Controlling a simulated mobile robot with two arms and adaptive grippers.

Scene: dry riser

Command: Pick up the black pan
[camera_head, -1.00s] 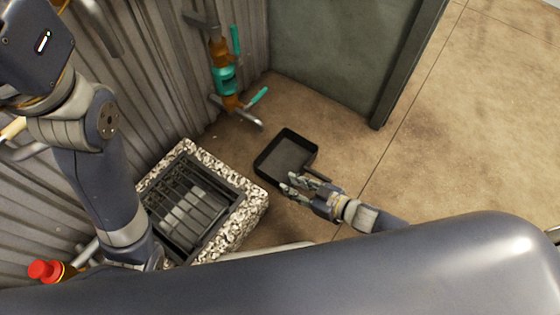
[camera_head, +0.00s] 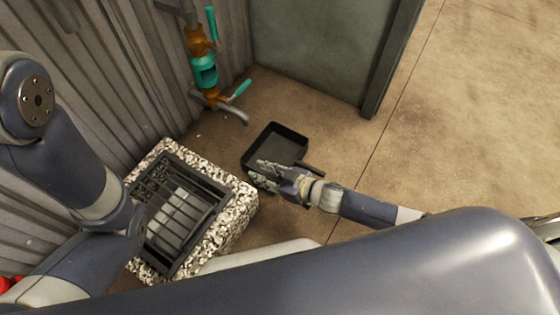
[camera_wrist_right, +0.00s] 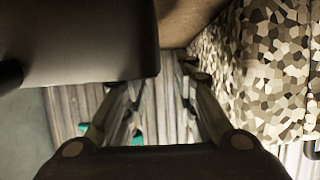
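The black pan (camera_head: 277,146) is square and lies on the brown floor beside the stone-rimmed drain. I cannot tell whether the fingers touch the pan. My left arm is at the left, but its gripper is not in view.
The drain's speckled stone rim (camera_head: 240,205) is close to the right gripper; it also shows in the wrist view (camera_wrist_right: 255,65). A black grate (camera_head: 178,215) covers the drain. A tap with a teal handle (camera_head: 238,89) is on the corrugated wall. Floor to the right is clear.

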